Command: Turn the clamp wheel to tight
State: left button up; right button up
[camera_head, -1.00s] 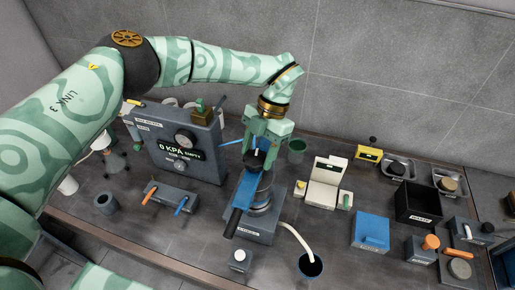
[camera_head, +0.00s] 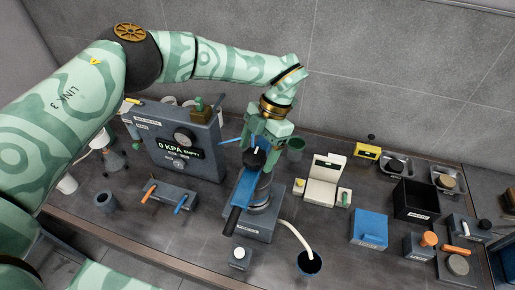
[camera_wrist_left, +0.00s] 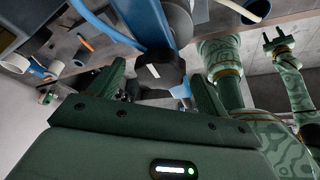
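The clamp wheel (camera_head: 253,160) is a black knob on top of the blue bar of the clamp device, whose grey base (camera_head: 250,229) carries a small label too small to read. My left gripper (camera_head: 257,147) comes down on the wheel from above. The fingers hide part of the wheel. My right gripper (camera_wrist_left: 275,36) shows far off in the left wrist view, its fingers apart and empty.
A grey gauge box (camera_head: 175,150) reading 0 KPA stands left of the clamp. A dark cup (camera_head: 309,264) with a pale hose is in front. A white device (camera_head: 323,184) and a blue box (camera_head: 369,229) stand to the right.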

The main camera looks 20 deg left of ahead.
pick_arm(q)
jog(key=b+v, duration=0.1)
jog(key=v, duration=1.5)
jog(key=shift+b, duration=0.35)
jog(key=shift+d+r, duration=0.1)
